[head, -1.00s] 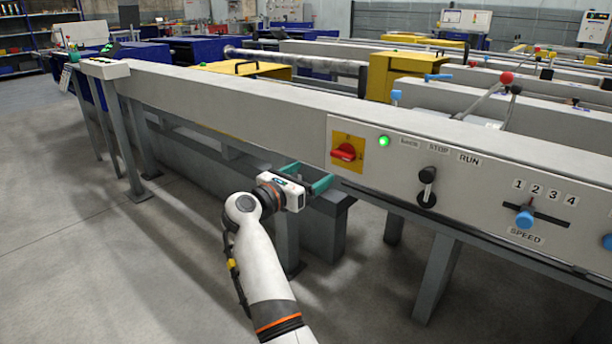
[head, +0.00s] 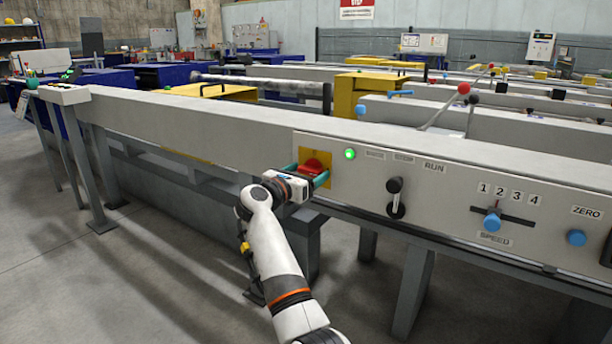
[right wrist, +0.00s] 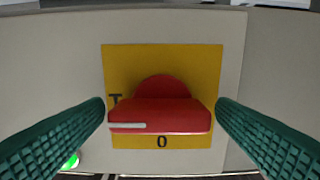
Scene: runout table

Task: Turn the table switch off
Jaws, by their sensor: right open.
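The table switch (head: 314,166) is a red rotary knob on a yellow plate, set in the grey front panel (head: 360,165) of the runout table. In the right wrist view the knob (right wrist: 160,115) lies crosswise, with its white mark at the left end, near the "I" label; the "0" label is below it. My right gripper (head: 308,175) is open, its green fingers (right wrist: 160,125) on either side of the knob, with a gap showing at each side. A green lamp (head: 350,154) right of the switch is lit. My left gripper is not in view.
Right of the switch on the panel are a black lever (head: 396,196) under the BACK, STOP and RUN labels, a blue speed slider (head: 492,221) and a blue ZERO knob (head: 577,237). Grey table legs (head: 410,295) stand below. Open floor (head: 150,290) lies at left.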

